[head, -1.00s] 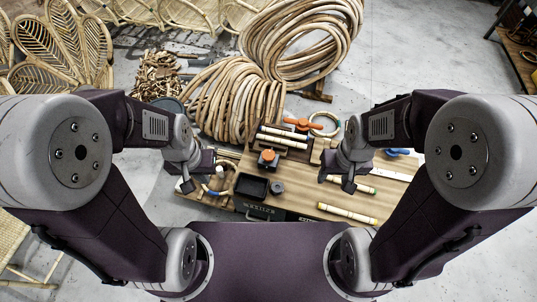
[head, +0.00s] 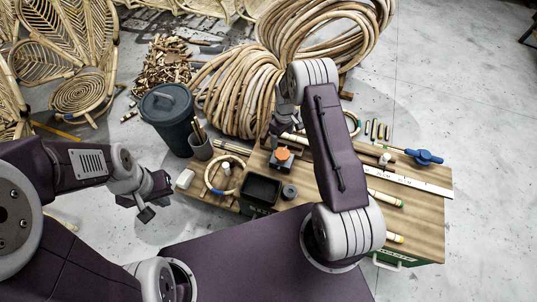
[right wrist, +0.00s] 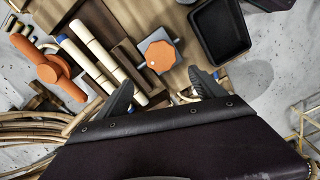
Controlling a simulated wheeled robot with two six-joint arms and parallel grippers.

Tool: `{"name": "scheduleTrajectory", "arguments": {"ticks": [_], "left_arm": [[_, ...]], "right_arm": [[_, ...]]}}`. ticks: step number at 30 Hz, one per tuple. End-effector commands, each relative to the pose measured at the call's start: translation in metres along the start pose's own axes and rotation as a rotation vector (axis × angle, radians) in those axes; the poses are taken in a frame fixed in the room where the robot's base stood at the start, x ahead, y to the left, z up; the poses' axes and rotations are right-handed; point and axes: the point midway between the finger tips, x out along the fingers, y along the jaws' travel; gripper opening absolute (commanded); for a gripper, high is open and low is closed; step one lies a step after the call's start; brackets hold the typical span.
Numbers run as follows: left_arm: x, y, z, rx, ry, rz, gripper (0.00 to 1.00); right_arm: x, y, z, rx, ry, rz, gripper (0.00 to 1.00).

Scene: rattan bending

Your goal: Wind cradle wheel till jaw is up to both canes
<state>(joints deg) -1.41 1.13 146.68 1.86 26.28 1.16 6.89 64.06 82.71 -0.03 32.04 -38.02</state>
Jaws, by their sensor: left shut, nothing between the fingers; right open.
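In the head view my right arm hides the handwheel and most of the canes. My left gripper (head: 150,204) is shut and empty, left of the bench.
A black tray (head: 262,189), a coiled ring (head: 221,177) and a cup of sticks (head: 200,145) are on the bench's left side. A blue lobed handle (head: 424,157) and white ruler (head: 408,181) are right. Big cane coils (head: 240,95) and a dark bin (head: 169,116) stand behind.

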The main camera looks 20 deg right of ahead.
Motion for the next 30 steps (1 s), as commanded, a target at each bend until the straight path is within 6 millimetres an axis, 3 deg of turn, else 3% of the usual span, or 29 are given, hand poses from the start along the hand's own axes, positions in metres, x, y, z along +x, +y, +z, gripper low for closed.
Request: {"name": "scheduleTrajectory", "arguments": {"ticks": [2,8,19,24,30], "left_arm": [[0.008,0.0,0.001,0.0,0.001,0.0,0.0],[0.008,0.0,0.001,0.0,0.001,0.0,0.0],[0.024,0.0,0.002,0.0,0.001,0.0,0.0],[0.025,0.0,0.003,0.0,0.001,0.0,0.0],[0.025,0.0,0.003,0.0,0.001,0.0,0.0]], "right_arm": [[0.018,-0.003,0.009,0.009,-0.019,-0.014,0.79],[0.022,-0.002,0.009,0.012,-0.018,-0.014,0.79],[0.093,-0.003,0.01,0.012,-0.017,-0.014,0.79],[0.105,-0.003,0.01,0.012,-0.016,-0.013,0.79],[0.105,-0.003,0.01,0.012,-0.016,-0.013,0.79]]}}
